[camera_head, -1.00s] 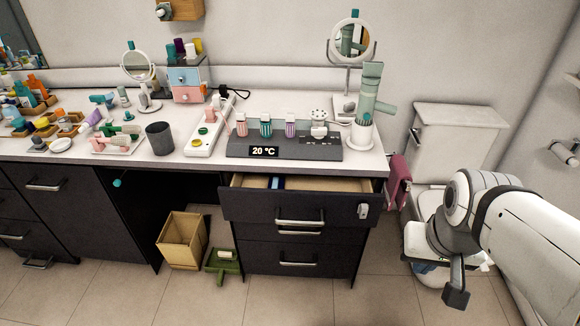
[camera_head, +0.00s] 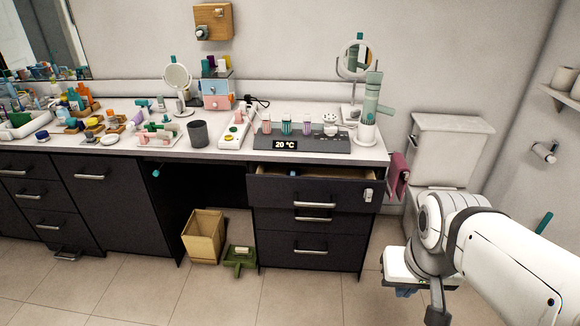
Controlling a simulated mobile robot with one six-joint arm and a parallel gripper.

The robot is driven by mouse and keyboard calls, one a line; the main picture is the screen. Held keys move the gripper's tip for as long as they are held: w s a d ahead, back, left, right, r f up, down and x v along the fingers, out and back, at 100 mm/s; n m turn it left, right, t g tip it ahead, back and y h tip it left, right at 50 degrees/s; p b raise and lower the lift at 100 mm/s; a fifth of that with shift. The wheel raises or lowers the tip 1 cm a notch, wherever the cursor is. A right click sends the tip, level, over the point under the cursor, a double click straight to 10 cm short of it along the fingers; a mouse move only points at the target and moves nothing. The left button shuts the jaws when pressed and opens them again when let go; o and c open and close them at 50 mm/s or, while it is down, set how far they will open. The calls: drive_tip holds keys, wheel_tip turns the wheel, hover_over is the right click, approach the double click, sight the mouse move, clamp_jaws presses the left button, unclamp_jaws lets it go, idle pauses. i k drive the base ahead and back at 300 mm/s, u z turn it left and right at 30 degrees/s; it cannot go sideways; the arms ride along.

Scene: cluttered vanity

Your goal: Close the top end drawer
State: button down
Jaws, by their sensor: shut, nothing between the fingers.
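The top end drawer (camera_head: 318,191) is in the dark cabinet at the right end of the vanity. It is pulled out part way; a strip of its pale interior shows below the counter edge. Its front carries a silver bar handle (camera_head: 314,205) and a small white fitting (camera_head: 368,195) at the right. A small blue item (camera_head: 293,173) shows inside. My gripper (camera_head: 437,312) is at the lower right, pointing down, shut and empty. It is well to the right of the drawer and apart from it. Its tips are near the frame's lower edge.
Closed drawers sit below the open one. A tan bin (camera_head: 204,237) and a green dustpan (camera_head: 240,260) stand on the floor left of the cabinet. A pink towel (camera_head: 398,176) hangs at its right side, by the toilet (camera_head: 445,150). The floor in front is clear.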

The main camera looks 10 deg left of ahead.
sight(317, 188)
drive_tip(key=u, duration=0.1)
drive_tip(key=i, duration=1)
drive_tip(key=u, duration=0.05)
